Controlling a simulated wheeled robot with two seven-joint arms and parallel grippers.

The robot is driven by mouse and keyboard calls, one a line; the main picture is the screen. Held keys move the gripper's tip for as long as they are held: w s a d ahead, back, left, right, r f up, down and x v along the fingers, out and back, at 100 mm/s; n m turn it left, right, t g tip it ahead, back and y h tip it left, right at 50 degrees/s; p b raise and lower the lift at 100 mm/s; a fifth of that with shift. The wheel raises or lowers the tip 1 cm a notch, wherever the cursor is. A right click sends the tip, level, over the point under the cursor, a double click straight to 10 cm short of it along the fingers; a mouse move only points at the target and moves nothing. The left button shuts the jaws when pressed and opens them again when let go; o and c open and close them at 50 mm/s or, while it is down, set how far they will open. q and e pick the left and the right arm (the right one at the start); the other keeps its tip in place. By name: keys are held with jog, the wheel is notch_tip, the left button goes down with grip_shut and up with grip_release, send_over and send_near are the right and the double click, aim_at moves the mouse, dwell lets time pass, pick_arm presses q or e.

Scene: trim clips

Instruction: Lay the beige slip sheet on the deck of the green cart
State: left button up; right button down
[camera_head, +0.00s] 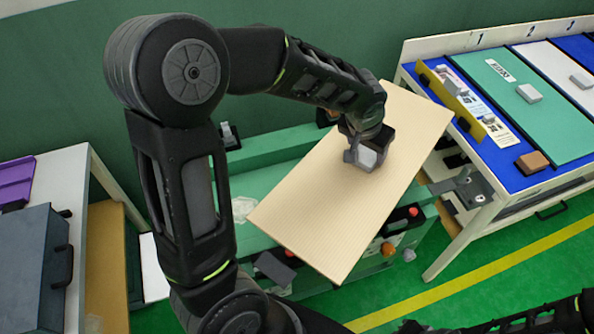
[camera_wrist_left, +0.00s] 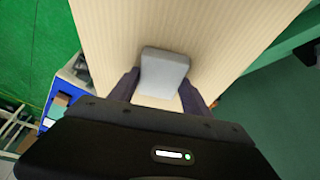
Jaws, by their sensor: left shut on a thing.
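The beige slip sheet (camera_head: 330,205) is a flat ribbed board with a small grey block (camera_head: 366,158) on its top face. My left gripper (camera_head: 368,150) is shut on this block, and the sheet hangs from it over the green cart (camera_head: 262,172). The sheet lies at an angle across the cart and hides much of its deck. I cannot tell whether it touches the deck. In the left wrist view the grey block (camera_wrist_left: 164,73) sits between the two fingers (camera_wrist_left: 160,88), with the ribbed sheet (camera_wrist_left: 215,30) behind it. My right gripper cannot be made out.
A blue-topped table (camera_head: 508,165) with numbered places, a green panel (camera_head: 530,105) and a yellow strip (camera_head: 450,92) stands at the right. A white table (camera_head: 75,165) with a dark case (camera_head: 30,260) stands at the left. Clips and knobs (camera_head: 388,249) line the cart's near side.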

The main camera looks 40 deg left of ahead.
pick_arm(q)
jog(key=s+a+f+m+h+b, duration=0.2)
jog(key=s+a+f+m+b, duration=0.2)
jog(key=a+f+b, duration=1.2)
jog(key=m+b, duration=0.2)
jog(key=shift+s+a+f+m+g+h, duration=0.2)
jog(key=shift+a+m+g+h, duration=0.1)
jog(key=shift+a+m+g, duration=0.1)
jog(key=shift+f+b, duration=2.3)
jog(key=shift+f, duration=1.1)
jog(key=shift+f+b, duration=0.55)
jog(key=shift+f, duration=0.05)
jog(key=o, duration=1.7)
jog(key=shift+c, duration=0.2)
jog(key=shift+r, duration=0.1)
